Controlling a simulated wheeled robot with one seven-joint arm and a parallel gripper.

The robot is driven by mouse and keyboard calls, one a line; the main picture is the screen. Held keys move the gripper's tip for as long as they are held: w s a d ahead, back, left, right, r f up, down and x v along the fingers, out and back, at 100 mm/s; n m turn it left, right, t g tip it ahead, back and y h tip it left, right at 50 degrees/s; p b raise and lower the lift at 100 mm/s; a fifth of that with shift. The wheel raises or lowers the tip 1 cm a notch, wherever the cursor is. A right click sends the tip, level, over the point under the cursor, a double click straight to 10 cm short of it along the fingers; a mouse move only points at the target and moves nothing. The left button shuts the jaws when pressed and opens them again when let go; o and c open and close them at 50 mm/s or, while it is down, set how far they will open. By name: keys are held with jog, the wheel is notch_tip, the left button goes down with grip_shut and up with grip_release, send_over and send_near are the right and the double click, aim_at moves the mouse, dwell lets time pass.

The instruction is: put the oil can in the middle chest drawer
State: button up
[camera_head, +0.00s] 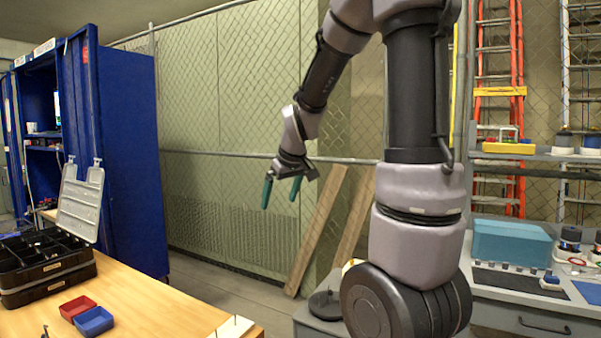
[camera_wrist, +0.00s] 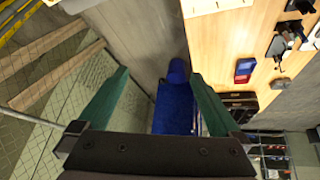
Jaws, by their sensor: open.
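My gripper (camera_head: 281,194) hangs in the air in the head view, in front of the chain-link fence. Its two green fingers are apart with nothing between them. In the wrist view my gripper (camera_wrist: 158,74) is also open and empty, with the blue cabinet far behind the fingers. I cannot make out an oil can in either view. I cannot identify the chest with the middle drawer either. Several dark items (camera_wrist: 284,42) on the wooden table in the wrist view are too small to name.
The wooden table (camera_head: 150,308) holds a black organizer case (camera_head: 48,277) with its lid up, a red bin (camera_head: 77,306) and a blue bin (camera_head: 94,321). A blue cabinet (camera_head: 131,160) stands behind. A grey workbench (camera_head: 520,292) with a teal box (camera_head: 512,243) stands right.

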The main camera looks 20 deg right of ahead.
jog(key=s+a+r+m, duration=0.1)
jog(key=s+r+m, duration=0.1)
jog(key=s, duration=0.5)
jog(key=s+a+r+m, duration=0.1)
jog(key=s+r+m, duration=0.1)
jog(key=s+r, duration=0.2)
jog(key=s+a+r+m+t+y, duration=0.1)
jog(key=s+r+m, duration=0.2)
jog(key=s, duration=0.6)
jog(key=shift+s+r, duration=0.3)
jog(key=shift+r, duration=0.2)
jog(key=shift+d, duration=0.1)
